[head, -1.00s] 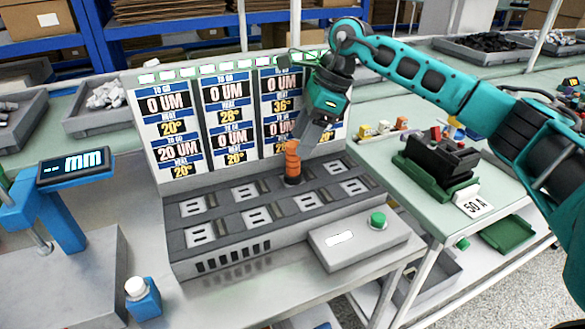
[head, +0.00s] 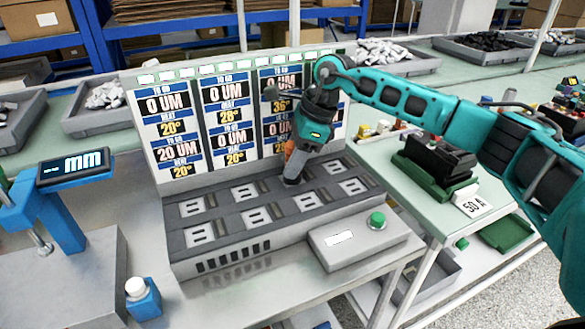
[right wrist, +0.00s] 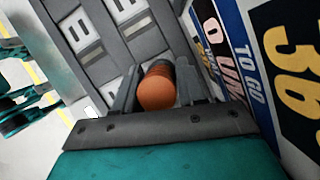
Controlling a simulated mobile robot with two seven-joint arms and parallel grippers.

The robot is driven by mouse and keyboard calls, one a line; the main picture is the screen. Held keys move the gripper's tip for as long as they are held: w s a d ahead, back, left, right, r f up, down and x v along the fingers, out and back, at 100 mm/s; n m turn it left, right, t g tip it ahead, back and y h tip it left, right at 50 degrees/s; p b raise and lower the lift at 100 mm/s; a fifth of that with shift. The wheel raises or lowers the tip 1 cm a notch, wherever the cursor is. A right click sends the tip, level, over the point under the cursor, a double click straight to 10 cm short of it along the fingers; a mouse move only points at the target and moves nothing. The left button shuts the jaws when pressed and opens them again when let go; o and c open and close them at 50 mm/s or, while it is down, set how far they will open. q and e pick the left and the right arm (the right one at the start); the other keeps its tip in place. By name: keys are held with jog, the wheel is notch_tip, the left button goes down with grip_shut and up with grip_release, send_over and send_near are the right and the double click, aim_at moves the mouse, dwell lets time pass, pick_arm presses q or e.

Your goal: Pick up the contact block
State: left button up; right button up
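The contact block appears to be the orange ribbed cylinder (head: 289,149) standing in a back-row slot of the grey test bench (head: 211,262). In the right wrist view the orange cylinder (right wrist: 157,90) stands between the two grey fingers of my right gripper (right wrist: 160,85). A narrow gap shows on its right side; on its left it looks very close to the finger. In the head view my right gripper (head: 294,167) points down over the cylinder and partly hides it. My left gripper is not in view.
Display panels (head: 230,120) stand right behind the slots. A grey box with a green button (head: 377,220) is in front. A black block on a green base (head: 440,158) and a 50 A card (head: 474,205) lie to the right. A blue gauge stand (head: 62,215) is at left.

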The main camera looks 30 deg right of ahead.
grip_shut()
jog(key=shift+r, duration=0.1)
dwell(0.3)
notch_tip(320, 180, up, 28)
jog(key=p, duration=0.2)
dwell(0.5)
